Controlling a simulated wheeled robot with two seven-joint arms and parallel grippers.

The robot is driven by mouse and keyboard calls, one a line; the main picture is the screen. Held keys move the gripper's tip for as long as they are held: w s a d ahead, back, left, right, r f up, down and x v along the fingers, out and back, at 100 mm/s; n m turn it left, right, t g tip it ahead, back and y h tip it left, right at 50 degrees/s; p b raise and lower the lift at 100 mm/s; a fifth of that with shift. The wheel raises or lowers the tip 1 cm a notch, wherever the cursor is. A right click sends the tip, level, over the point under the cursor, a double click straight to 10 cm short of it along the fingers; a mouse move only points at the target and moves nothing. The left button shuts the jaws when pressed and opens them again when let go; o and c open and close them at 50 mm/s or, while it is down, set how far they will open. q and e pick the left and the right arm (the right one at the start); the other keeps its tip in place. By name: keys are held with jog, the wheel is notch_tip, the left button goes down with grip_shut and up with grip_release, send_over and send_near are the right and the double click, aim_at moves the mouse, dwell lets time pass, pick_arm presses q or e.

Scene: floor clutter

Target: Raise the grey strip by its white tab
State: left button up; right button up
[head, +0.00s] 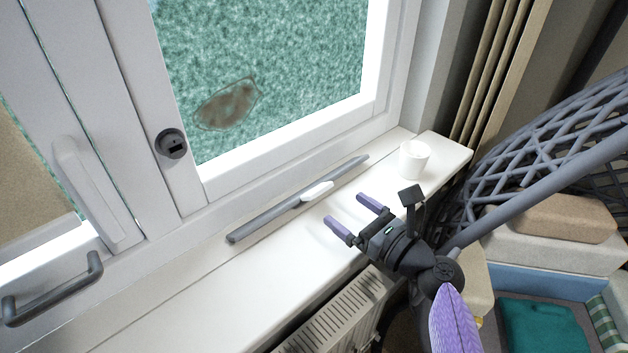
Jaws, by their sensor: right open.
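The grey strip (272,218) lies on the white windowsill, close along the foot of the window frame, running from lower left to upper right. Its white tab (317,191) sits near the middle of the strip. My right gripper (348,214) is open and empty over the sill. Its two purple-tipped fingers point toward the strip and stand apart from it, to the right of and below the tab in the picture. My left gripper is not in the picture.
A white cup (413,160) stands on the windowsill (215,290) at its right end. A radiator (340,315) is below the sill. A grey lattice chair (545,145) stands to the right. A dark handle (55,290) juts out at lower left.

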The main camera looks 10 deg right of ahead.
aim_at(323, 191)
jog(key=b+x, duration=0.1)
jog(key=x, duration=0.6)
jog(key=shift+w+a, duration=0.2)
jog(key=shift+w, duration=0.1)
grip_shut()
